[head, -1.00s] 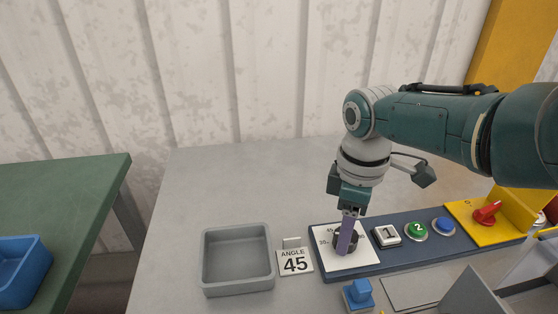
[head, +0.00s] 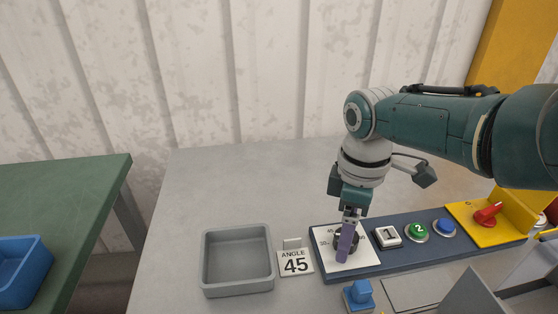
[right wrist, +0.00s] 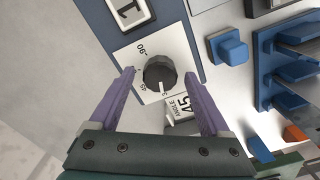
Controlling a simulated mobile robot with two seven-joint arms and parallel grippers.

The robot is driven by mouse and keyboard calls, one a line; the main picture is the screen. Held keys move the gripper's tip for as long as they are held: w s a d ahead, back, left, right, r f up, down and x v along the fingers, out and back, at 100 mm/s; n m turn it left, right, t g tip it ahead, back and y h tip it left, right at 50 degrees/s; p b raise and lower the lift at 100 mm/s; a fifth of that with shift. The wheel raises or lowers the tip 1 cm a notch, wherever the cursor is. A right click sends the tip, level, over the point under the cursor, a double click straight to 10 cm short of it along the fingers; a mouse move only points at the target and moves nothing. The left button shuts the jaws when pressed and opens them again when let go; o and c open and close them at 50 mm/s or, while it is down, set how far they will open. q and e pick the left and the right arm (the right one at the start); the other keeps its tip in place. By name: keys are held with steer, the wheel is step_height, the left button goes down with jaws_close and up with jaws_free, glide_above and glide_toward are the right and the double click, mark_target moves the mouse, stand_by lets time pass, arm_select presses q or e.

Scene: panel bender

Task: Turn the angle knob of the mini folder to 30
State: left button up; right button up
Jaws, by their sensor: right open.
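The angle knob (right wrist: 160,73) is a round black dial on a white plate (right wrist: 128,54) marked 30, 45 and 90. In the right wrist view its white pointer line points to the 30 mark. My right gripper (right wrist: 159,76) is open, its two purple fingers on either side of the knob with visible gaps. In the head view the right gripper (head: 345,244) points down at the knob (head: 355,240) and hides part of it. A card reading ANGLE 45 (head: 295,263) stands left of the plate. My left gripper is out of view.
A grey tray (head: 238,286) stands left. A blue block (head: 358,294) is in front.

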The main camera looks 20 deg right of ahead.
step_height(320, 180, up, 10)
steer(key=p, duration=0.5)
steer(key=shift+p, duration=0.4)
steer(key=shift+s+f, duration=0.1)
